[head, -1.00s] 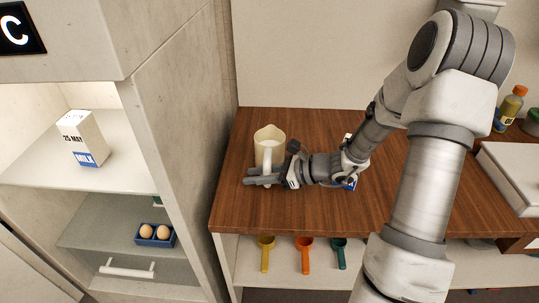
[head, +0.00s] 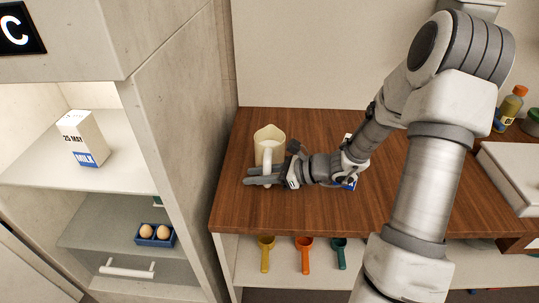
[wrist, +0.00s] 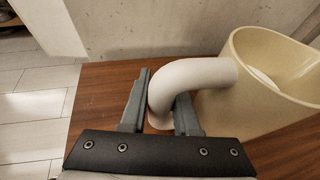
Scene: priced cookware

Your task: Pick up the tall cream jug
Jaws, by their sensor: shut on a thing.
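The tall cream jug (head: 269,135) stands upright on the brown wooden counter (head: 232,205), near its left end. Its open top shows a pale inside, and in the wrist view the jug (wrist: 240,105) fills the right side. Its thick white handle (wrist: 200,74) curves out to the left, between my gripper's fingers. My gripper (head: 262,176) reaches in from the right, low at the jug's near side. In the wrist view my gripper (wrist: 160,115) is shut on the handle, one finger at each side. The jug's base is partly hidden behind my gripper.
A concrete wall (head: 178,110) stands close on the left. Beyond it, a fridge shelf holds a milk carton (head: 84,138) and a blue egg tray (head: 155,241). Several coloured scoops (head: 305,252) hang below the counter's front edge. A white box (head: 510,170) and bottles (head: 509,108) stand at right.

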